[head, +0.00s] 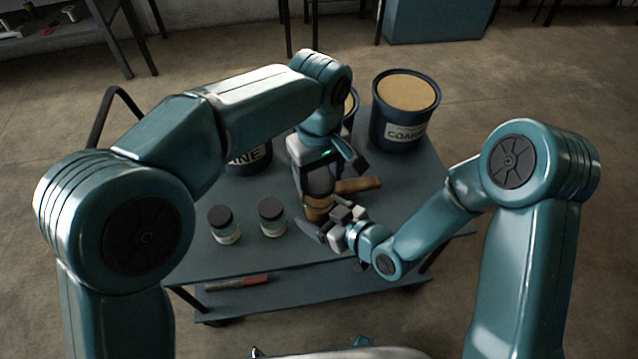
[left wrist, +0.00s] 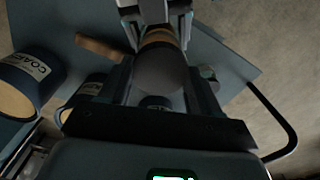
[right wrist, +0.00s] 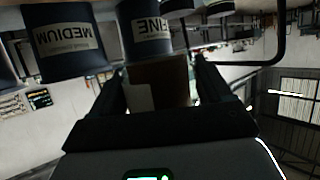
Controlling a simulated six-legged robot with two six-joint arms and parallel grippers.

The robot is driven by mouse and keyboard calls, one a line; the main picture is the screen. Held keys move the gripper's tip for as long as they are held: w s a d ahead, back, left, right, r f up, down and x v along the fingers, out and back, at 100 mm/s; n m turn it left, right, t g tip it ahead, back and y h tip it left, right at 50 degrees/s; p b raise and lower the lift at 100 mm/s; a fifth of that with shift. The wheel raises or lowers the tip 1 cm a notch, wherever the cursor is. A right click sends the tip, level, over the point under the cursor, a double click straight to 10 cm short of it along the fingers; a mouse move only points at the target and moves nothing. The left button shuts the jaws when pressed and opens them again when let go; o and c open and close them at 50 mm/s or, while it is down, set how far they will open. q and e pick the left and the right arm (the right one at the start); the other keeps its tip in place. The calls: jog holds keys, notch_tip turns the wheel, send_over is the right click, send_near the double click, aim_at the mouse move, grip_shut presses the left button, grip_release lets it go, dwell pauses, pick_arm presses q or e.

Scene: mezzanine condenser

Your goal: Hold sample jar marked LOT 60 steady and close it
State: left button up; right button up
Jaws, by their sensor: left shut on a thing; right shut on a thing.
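A sample jar with brown contents (head: 317,208) stands upright on the cart, mostly covered by my grippers. No LOT 60 marking is legible. My left gripper (head: 320,190) reaches down from above, shut on the jar's dark round lid (left wrist: 160,72). In the left wrist view the lid sits over the brown jar body (left wrist: 158,38); I cannot tell how tightly it is seated. My right gripper (head: 338,222) comes in low from the right, shut on the jar body. In the right wrist view the brown body with a pale label patch (right wrist: 160,82) fills the gap between the fingers.
Two small dark-lidded jars (head: 224,226) (head: 271,218) stand left of the grippers. A brown wooden piece (head: 358,185) lies just behind. Buckets marked COARSE (head: 400,115), FINE (right wrist: 150,32) and MEDIUM (right wrist: 68,42) stand at the back. A red-handled tool (head: 245,282) lies on the lower shelf.

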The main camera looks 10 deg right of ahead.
aim_at(319, 206)
pick_arm(q)
jog(key=shift+f, duration=0.1)
jog(key=shift+f, duration=0.8)
jog(key=shift+f, duration=0.6)
